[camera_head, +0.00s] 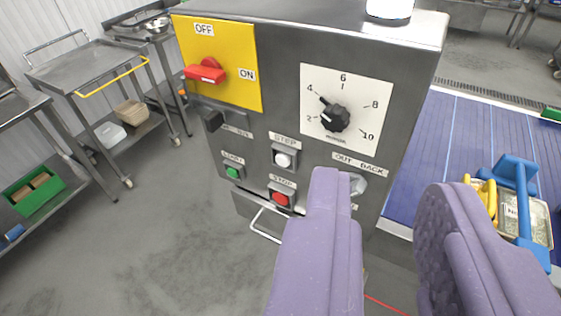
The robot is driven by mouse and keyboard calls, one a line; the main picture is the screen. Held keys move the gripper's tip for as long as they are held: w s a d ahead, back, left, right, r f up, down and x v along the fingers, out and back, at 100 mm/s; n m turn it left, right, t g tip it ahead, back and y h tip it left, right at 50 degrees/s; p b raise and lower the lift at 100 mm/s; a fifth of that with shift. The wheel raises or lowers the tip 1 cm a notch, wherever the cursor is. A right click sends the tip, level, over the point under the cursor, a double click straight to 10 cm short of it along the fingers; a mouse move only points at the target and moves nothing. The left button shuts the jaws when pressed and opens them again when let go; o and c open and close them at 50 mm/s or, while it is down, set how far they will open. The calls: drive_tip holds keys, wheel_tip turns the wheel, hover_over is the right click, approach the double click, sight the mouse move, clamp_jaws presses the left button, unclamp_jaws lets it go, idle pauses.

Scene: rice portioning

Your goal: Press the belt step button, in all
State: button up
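The belt step button is a white round button (283,159) under a STEP label on the front of a grey control box (270,60). My gripper (385,190) shows at the lower right as two purple padded fingers, held apart with nothing between them. Its left fingertip appears right of and below the step button in the picture. I cannot tell how far the fingertips are from the panel. A green button (233,172) sits to the left, and a red STOP button (281,198) sits below the step button, close to the left finger.
The panel has a red OFF/ON switch (206,71) on a yellow plate, a black dial (334,117) and a partly hidden OUT/BACK knob (357,184). A blue belt (440,130) runs at right, with a blue-handled tray thing (518,200). Metal carts (85,68) stand at left; the floor between is clear.

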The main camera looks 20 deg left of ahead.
clamp_jaws()
idle(1.2)
